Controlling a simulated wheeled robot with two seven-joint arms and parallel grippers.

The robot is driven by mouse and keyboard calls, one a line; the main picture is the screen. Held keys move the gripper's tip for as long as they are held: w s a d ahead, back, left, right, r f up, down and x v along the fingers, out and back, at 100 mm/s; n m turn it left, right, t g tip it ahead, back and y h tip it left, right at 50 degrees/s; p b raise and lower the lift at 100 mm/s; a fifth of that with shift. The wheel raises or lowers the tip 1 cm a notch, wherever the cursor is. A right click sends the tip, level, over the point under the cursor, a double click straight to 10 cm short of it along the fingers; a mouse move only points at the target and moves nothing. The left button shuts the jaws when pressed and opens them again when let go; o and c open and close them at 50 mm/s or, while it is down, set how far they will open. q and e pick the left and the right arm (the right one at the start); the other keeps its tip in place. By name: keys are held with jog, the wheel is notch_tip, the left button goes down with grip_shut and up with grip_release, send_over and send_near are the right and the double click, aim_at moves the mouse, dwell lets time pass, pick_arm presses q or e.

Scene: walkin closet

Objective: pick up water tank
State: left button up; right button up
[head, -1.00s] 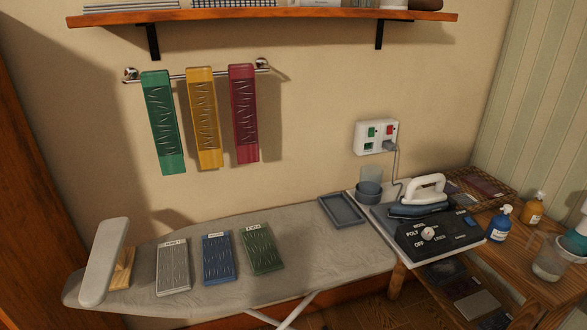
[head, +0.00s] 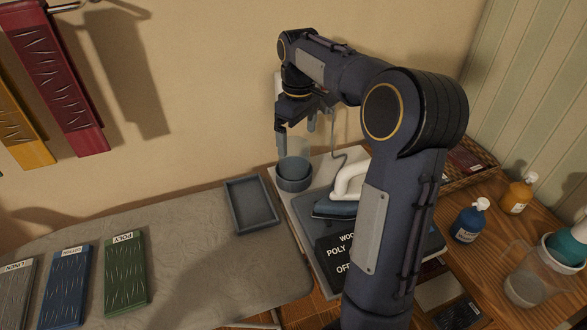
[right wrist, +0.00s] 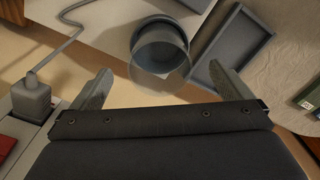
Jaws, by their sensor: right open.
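The water tank (head: 293,172) is a clear cup with a blue-grey lower part, standing upright at the back left of the ironing station by the wall. It also shows in the right wrist view (right wrist: 160,45), centred ahead of my jaws. My right gripper (head: 298,133) is open, with its fingers pointing down above the tank. In the right wrist view the two fingers (right wrist: 162,72) stand apart on either side of the tank's clear part. I cannot tell whether they touch it. My left gripper is not in view.
The iron (head: 345,192) and control panel (head: 335,253) are just right of the tank, partly behind my right arm. An empty grey tray (head: 252,204) lies to the left. In the right wrist view, a plug (right wrist: 32,95) and its cord are close to one finger.

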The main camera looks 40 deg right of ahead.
aim_at(294, 163)
jog(key=f, duration=0.5)
jog(key=w+f, duration=0.1)
jog(key=f, duration=0.1)
jog(key=shift+a+f, duration=0.1)
jog(key=shift+f, duration=0.25)
jog(key=shift+c, duration=0.3)
jog(key=c, duration=1)
jog(key=shift+c, duration=0.3)
jog(key=shift+r, duration=0.15)
